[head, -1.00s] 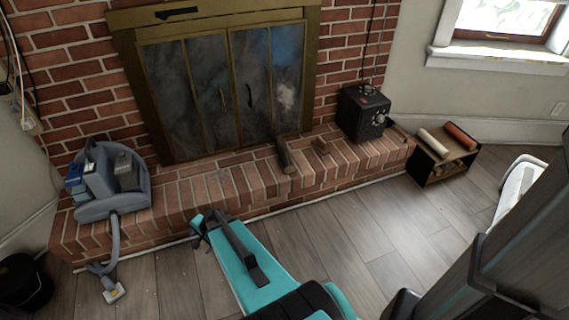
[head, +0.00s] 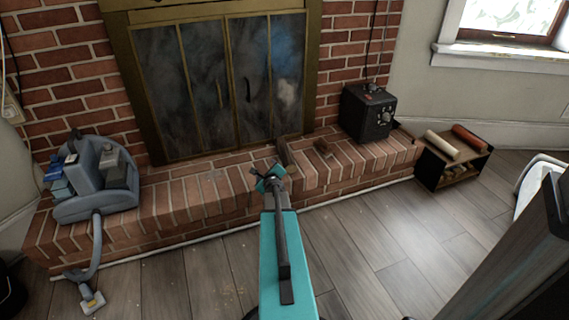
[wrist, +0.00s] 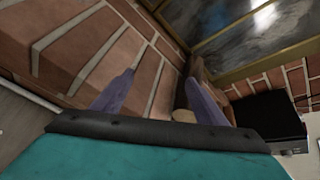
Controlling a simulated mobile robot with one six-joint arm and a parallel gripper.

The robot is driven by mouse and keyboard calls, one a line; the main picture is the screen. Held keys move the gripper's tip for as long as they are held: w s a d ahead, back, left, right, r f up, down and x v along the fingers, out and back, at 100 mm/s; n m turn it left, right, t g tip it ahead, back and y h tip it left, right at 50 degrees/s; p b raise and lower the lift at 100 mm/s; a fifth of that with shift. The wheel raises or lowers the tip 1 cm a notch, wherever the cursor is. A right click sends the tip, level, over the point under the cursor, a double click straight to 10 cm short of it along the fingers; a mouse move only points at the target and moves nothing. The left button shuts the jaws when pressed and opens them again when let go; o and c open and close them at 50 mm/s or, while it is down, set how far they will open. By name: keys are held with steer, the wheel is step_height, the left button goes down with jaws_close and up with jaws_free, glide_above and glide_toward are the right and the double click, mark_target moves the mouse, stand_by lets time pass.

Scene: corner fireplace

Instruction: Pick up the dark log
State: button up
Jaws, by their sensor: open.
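The dark log (head: 283,151) lies on the brick hearth in front of the fireplace doors. In the head view, my gripper (head: 268,180) is over the hearth's front part, just in front of and slightly left of the log. In the wrist view, my gripper (wrist: 160,88) has its two purplish fingers spread apart, with brick between them. A brown log (wrist: 197,68), apparently the dark log, shows beside and partly behind the right finger. Its pale cut end is near the gripper's edge. I cannot tell whether finger and log touch.
A black box with knobs (head: 368,112) stands farther right on the hearth. A grey vacuum-like appliance (head: 97,180) sits at the hearth's left. A small log rack (head: 450,157) stands on the floor at right.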

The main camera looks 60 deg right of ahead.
mark_target(284, 156)
steer(key=s+d+m, duration=0.1)
steer(key=d, duration=0.1)
steer(key=s+d+m+h+b, duration=0.1)
steer(key=s+d, duration=0.1)
steer(key=s+d+m+h, duration=0.1)
steer(key=d, duration=0.1)
steer(key=shift+s+d+r+g+b, duration=0.15)
steer(key=shift+s+r+g+b, duration=0.15)
steer(key=shift+r+g+b, duration=0.1)
steer(key=shift+s+d+r+m, duration=0.25)
steer(key=shift+s+d+m, duration=0.1)
steer(key=shift+m, duration=0.05)
steer(key=shift+w, duration=0.1)
steer(key=shift+x, duration=4.3)
steer(key=shift+x, duration=2.6)
steer(key=shift+a, duration=0.1)
steer(key=shift+c, duration=0.3)
steer(key=c, duration=1.5)
